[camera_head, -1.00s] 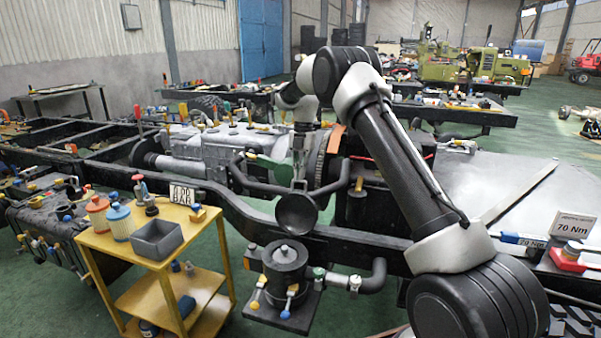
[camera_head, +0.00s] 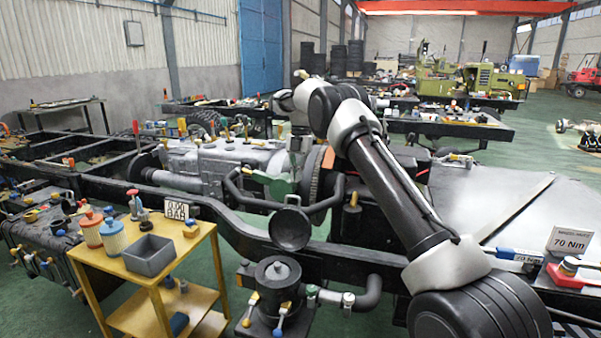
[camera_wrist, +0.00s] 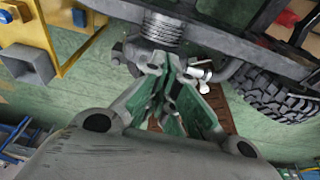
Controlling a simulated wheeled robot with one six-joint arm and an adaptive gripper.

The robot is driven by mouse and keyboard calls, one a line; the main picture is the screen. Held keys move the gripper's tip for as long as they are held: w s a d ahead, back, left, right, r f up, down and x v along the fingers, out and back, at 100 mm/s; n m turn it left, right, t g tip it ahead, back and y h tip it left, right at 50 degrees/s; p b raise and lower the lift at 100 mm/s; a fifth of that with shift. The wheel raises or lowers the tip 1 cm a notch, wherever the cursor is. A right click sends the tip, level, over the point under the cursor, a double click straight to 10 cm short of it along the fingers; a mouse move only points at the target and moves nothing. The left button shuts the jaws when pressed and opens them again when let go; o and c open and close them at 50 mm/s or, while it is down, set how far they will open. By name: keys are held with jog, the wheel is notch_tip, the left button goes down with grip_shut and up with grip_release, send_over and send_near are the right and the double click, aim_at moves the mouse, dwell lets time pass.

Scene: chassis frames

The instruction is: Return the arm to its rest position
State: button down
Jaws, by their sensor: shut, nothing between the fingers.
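My arm reaches from the lower right of the head view up and left over the engine (camera_head: 200,165).
A yellow cart (camera_head: 205,240) with a grey bin (camera_head: 149,255) stands at left. A black canister (camera_head: 277,280) and a round black dish (camera_head: 290,228) sit on the near side of the chassis. A metal-topped surface (camera_head: 490,200) lies right of my arm.

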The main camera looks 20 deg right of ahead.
notch_tip(320, 180, down, 6)
jog(key=w+d+m, duration=0.2)
jog(key=d+m, duration=0.1)
jog(key=m, duration=0.7)
jog(key=s+d+r+m+t, duration=0.1)
jog(key=s+d+r+m, duration=0.1)
jog(key=s+r+m, duration=0.5)
jog(key=s+d+r+m+h, duration=0.1)
jog(key=s+r+m, duration=0.25)
jog(key=s, duration=0.75)
jog(key=s+d+r+m+t, duration=0.1)
jog(key=s+d+r+m, duration=0.1)
jog(key=s+r+m, duration=0.35)
jog(key=s+d+r+m+t, duration=0.1)
jog(key=s+r+t, duration=0.1)
jog(key=s, duration=1.2)
jog(key=s+d+r+m+t, duration=0.1)
jog(key=s+r+m+t, duration=0.1)
jog(key=s, duration=1.3)
jog(key=shift+d+r+t+h, duration=0.2)
jog(key=shift+r+t+h, duration=0.1)
jog(key=shift+t, duration=0.1)
